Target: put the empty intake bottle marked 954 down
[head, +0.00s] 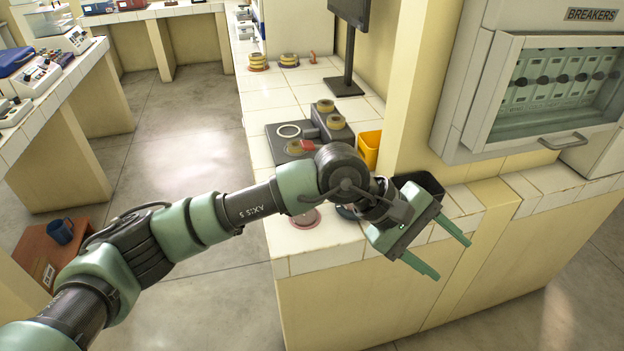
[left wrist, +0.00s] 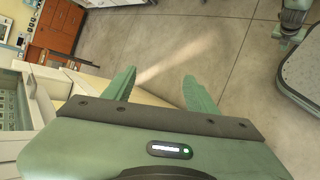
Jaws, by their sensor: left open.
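My left gripper (head: 454,258) is open and empty, just past the front edge of the tiled counter (head: 300,265). In the left wrist view its two green fingers (left wrist: 159,75) stand apart with only floor and cabinet side behind them. I cannot make out a bottle marked 954 in either view. A pink disc (head: 305,219) lies on the counter near its front corner, partly behind my left arm. A blue disc beside it is mostly hidden by the wrist. A green and dark part at the top right of the left wrist view may be my right arm; its jaws are unclear.
A dark device with a white ring (head: 288,131), a yellow bin (head: 369,150), a black bin (head: 422,183) and a monitor (head: 349,50) stand on the counter. A breaker cabinet (head: 470,95) juts out at right. Open floor (head: 185,130) lies to the left.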

